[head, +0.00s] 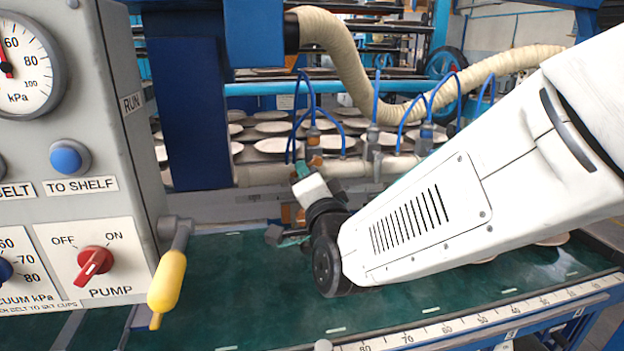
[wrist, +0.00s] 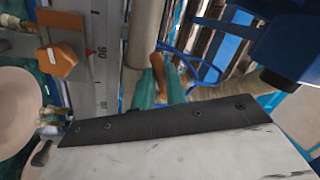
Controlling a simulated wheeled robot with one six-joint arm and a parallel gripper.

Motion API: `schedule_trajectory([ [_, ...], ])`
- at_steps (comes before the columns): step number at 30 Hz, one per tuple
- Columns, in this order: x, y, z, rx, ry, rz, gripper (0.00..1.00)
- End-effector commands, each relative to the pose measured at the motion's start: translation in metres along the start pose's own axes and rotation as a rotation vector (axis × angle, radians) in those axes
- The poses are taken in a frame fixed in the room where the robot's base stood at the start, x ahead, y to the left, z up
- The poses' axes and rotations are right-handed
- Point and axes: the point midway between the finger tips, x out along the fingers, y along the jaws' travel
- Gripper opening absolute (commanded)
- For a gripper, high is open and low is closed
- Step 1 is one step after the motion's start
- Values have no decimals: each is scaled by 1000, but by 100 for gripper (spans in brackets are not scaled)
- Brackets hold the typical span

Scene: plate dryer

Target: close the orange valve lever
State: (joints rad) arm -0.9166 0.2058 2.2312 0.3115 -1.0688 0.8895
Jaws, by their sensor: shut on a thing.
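The orange valve lever (wrist: 176,72) shows in the wrist view as a narrow orange-brown piece between the teal fingers of my gripper (wrist: 160,88). My gripper is shut on it. In the head view, my gripper (head: 291,238) is at the left end of my white arm, above the green belt and in front of the pale pipe. A small bit of orange shows just behind my gripper there. Most of the lever and its valve body are hidden by my wrist and gripper, so I cannot tell the lever's exact angle.
A grey control panel (head: 82,150) stands at the left, with a yellow-handled lever (head: 167,281) at its side. The green belt (head: 400,308) lies below my arm. A pale hose (head: 352,75) and blue tubes (head: 312,105) hang behind. An orange block (wrist: 62,58) is beside the scale.

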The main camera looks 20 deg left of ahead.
Motion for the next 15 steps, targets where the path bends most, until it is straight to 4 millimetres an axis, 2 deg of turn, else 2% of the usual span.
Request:
schedule_trajectory([
  [6, 2, -6, -1, 188, 40, 1, 0],
  [15, 3, -12, -2, 378, 78, 0, 0],
])
